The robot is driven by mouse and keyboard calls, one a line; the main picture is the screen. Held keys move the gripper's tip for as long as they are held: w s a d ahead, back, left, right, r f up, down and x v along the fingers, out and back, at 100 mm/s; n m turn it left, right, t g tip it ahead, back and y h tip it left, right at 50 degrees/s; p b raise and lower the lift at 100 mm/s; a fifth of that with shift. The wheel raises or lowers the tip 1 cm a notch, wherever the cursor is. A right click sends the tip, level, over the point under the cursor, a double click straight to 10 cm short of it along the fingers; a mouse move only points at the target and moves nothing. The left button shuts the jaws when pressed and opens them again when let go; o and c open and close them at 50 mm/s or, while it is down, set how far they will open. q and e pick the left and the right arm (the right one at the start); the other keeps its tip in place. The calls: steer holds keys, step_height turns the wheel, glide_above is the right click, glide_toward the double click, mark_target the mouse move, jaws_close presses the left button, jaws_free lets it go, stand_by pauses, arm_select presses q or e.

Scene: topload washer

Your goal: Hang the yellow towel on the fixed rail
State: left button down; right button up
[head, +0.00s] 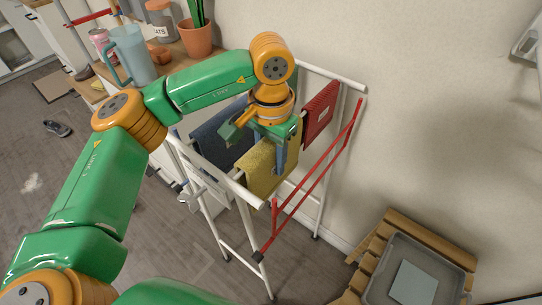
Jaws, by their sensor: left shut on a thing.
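The yellow towel (262,174) hangs at the white drying rack (336,77), in the middle of the head view. My left gripper (280,158) is above the rack, pointing down, shut on the towel near its upper edge. The gripper and wrist hide part of the towel's top, so I cannot tell whether it lies over a rail. White rails run along the rack, and a red rail (315,185) slants along its right side. My right gripper is not in view.
A dark blue towel (216,138) hangs left of the yellow one and a red towel (321,110) hangs behind right. A shelf at upper left holds a blue pitcher (132,57) and a potted plant (196,38). A grey tray (417,262) rests on wooden slats at lower right.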

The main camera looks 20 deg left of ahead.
arm_select(q)
steer(key=shift+c, duration=1.8)
jaws_free()
